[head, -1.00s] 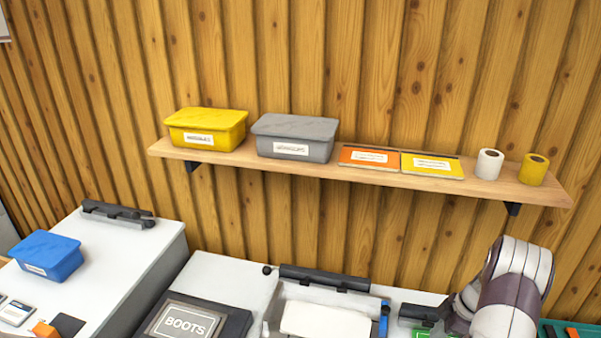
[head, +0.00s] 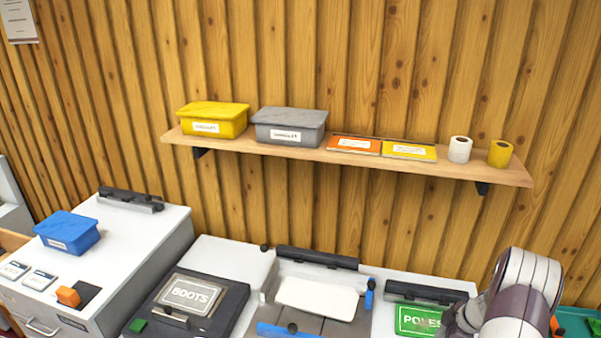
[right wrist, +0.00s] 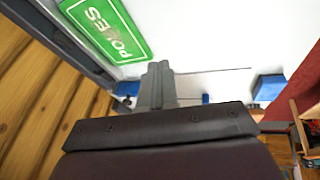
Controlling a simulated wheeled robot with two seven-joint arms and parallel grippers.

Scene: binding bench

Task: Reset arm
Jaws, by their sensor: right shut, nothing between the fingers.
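My right arm comes in at the lower right of the head view, in front of the green POLES plate (head: 418,320). Its fingers are hard to make out there. In the right wrist view my right gripper (right wrist: 160,72) is shut and empty, its fingers together. The green plate (right wrist: 105,27) shows at the upper left of that view, to the left of the fingertips. My left gripper is not in view.
A shelf (head: 330,155) on the wood wall holds a yellow bin (head: 213,119), a grey bin (head: 290,127), two flat packs and two rolls. Below are a blue bin (head: 68,232), a BOOTS plate (head: 190,293) and a white-pad machine (head: 317,298).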

